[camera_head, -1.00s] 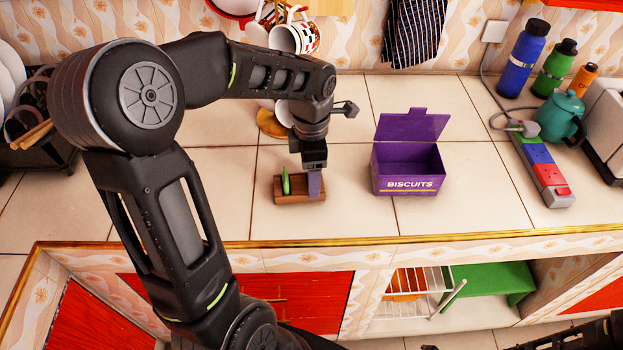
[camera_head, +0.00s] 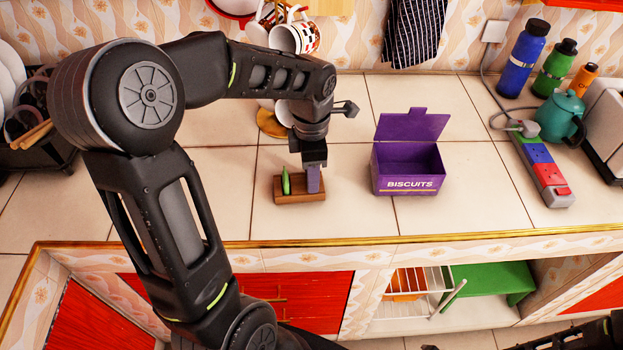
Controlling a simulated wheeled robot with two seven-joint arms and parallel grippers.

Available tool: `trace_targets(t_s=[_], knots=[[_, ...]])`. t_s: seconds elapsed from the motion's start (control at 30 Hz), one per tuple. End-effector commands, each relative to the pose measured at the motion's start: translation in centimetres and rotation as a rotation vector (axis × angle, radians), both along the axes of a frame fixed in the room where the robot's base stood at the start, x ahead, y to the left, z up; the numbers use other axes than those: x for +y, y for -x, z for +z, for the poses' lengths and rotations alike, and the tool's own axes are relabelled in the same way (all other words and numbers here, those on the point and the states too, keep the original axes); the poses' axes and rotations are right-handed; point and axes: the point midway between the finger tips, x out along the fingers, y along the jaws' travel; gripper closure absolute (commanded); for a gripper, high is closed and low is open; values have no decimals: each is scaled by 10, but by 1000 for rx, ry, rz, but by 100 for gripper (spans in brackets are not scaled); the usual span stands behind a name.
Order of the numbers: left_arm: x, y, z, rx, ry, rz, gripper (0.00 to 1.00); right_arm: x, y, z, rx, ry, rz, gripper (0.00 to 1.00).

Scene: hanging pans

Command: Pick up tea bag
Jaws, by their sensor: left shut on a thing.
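A small brown wooden holder (camera_head: 290,198) stands on the tiled counter and bears a green tea bag (camera_head: 285,183) and a purple-grey tea bag (camera_head: 314,182). My left gripper (camera_head: 314,167) points down over the right end of the holder and is shut on the top of the purple-grey tea bag. That tea bag is upright, its lower end still at the holder; whether it is clear of the holder I cannot tell. The fingers are small and partly hidden. My right gripper is not in view.
An open purple biscuit box (camera_head: 408,178) stands to the right of the holder. Mugs (camera_head: 293,38) hang behind my left arm. Bottles (camera_head: 523,58), a teal teapot (camera_head: 560,118) and a power strip (camera_head: 545,170) are at the right. The counter around the holder is clear.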

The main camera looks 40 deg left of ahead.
Motion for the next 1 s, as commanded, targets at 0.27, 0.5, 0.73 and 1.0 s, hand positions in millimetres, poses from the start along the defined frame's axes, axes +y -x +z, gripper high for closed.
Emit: trace_targets(t_s=[0.27,0.5,0.73,1.0], knots=[[0,0,3,-2,-1,0,97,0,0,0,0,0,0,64],[0,-1,33,-5,0,0,97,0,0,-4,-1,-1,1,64],[0,-1,78,-5,0,0,97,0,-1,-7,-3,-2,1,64],[0,0,101,-1,1,0,97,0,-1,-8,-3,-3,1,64]])
